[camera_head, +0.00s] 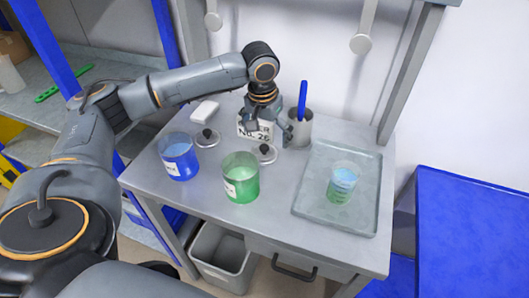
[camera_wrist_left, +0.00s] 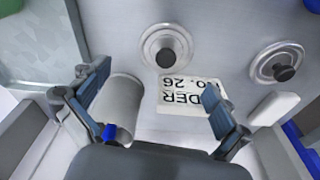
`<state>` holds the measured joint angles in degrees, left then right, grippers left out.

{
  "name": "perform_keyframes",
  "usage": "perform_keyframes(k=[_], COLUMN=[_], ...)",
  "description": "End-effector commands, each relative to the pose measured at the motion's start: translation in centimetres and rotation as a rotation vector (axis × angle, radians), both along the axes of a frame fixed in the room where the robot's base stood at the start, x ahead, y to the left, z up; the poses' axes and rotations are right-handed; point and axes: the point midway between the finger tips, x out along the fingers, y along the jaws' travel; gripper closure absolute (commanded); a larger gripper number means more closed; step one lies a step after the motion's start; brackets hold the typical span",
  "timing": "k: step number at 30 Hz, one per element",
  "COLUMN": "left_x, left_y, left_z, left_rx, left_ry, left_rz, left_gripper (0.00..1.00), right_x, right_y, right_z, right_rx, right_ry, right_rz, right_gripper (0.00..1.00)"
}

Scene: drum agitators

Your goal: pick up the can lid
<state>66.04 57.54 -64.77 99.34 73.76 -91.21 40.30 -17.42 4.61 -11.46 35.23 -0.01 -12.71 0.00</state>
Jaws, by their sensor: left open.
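Two round grey can lids with dark knobs lie flat on the table. One lid (camera_head: 264,153) is between the green can (camera_head: 241,177) and the metal cup (camera_head: 300,128); the other lid (camera_head: 206,138) is beside the blue can (camera_head: 179,158). My left gripper (camera_head: 268,130) is open and empty, above the table in front of the order card, just behind the nearer lid. In the left wrist view that lid (camera_wrist_left: 165,47) lies beyond the open fingers (camera_wrist_left: 157,84), and the other lid (camera_wrist_left: 277,65) is at the right. My right gripper is not in view.
The metal cup with a blue-handled tool stands close to one finger. The order card (camera_wrist_left: 190,98) shows between the fingers. A white block (camera_head: 205,111) lies behind the blue can. A tray (camera_head: 312,205) at right holds a blue-green cup (camera_head: 342,183). The front table edge is clear.

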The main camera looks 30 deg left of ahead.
Motion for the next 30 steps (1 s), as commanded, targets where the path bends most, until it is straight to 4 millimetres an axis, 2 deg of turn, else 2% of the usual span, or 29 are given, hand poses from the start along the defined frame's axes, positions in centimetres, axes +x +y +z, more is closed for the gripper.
perform_keyframes(k=[2,5,10,18,19,26,30], left_x=[-0.2,-0.3,-0.1,0.0,-0.1,-0.1,-0.1], left_y=[0.3,0.6,0.6,0.6,0.6,0.6,0.6], left_z=[-0.8,-2.3,-4.5,-5.0,-5.0,-5.0,-5.1], left_rx=[0.003,0.002,0.001,0.0,0.0,0.001,0.001], left_ry=[0.004,0.005,0.003,0.0,0.0,0.001,0.003], left_rz=[0.001,0.0,-0.001,-0.001,-0.001,-0.001,-0.002], left_gripper=[0.0,0.0,0.0,0.0,0.02,0.48,0.54], right_x=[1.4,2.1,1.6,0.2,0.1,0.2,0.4], right_y=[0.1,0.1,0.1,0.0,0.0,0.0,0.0], right_z=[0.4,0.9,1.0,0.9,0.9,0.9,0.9], right_rx=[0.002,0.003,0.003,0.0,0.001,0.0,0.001], right_ry=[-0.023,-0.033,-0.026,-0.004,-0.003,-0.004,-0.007], right_rz=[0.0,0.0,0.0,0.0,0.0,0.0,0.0], right_gripper=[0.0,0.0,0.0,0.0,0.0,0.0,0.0])
